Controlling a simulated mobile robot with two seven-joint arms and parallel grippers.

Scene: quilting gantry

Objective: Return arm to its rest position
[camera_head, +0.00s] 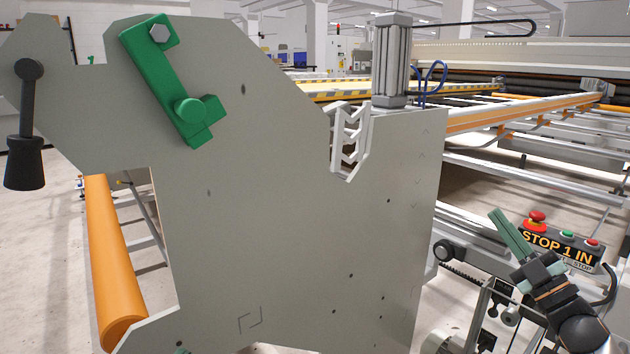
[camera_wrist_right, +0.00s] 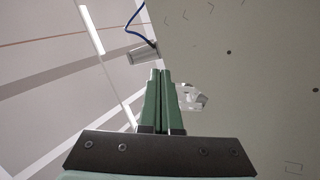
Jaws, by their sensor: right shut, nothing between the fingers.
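My right gripper (camera_head: 502,224) shows at the lower right of the head view, in front of the control box and to the right of the large grey side plate (camera_head: 290,210). Its green fingers point up and to the left. In the right wrist view the two green fingers (camera_wrist_right: 162,75) lie together, shut with nothing between them. The grey side plate (camera_wrist_right: 260,70) fills the right of that view. The gripper appears apart from the plate. My left gripper is not in view.
A green lever (camera_head: 170,85) and a black handle (camera_head: 27,125) are on the side plate. An orange roller (camera_head: 110,265) lies at left. A grey cylinder (camera_head: 391,60) stands behind the plate.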

